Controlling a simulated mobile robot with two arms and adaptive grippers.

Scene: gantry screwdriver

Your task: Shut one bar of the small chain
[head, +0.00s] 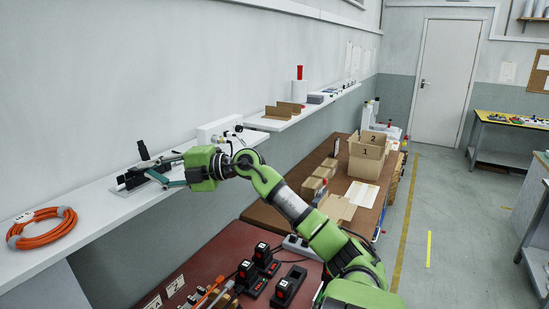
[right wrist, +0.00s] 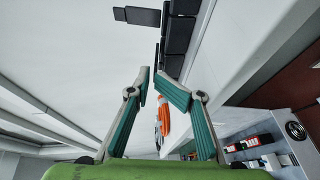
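A black device with several dark parts (head: 131,180) sits on the white wall shelf, with one piece standing upright. Dark blocks in a row (right wrist: 181,35) show ahead in the right wrist view; I cannot tell for sure whether these are the small chain. My right gripper (head: 158,170) reaches over the shelf at the device, its fingers beside or in front of it. In the right wrist view its fingertips (right wrist: 158,80) are apart by a narrow gap, with nothing seen between them. Whether a finger touches the device cannot be told. My left gripper is not in view.
An orange cable coil (head: 42,228) lies on the shelf at the left. A white box (head: 218,130) with dark knobs stands to the right of my gripper. Below, a red-brown bench (head: 190,251) holds black devices (head: 288,285) and hand tools. Cardboard boxes (head: 366,165) stand farther back.

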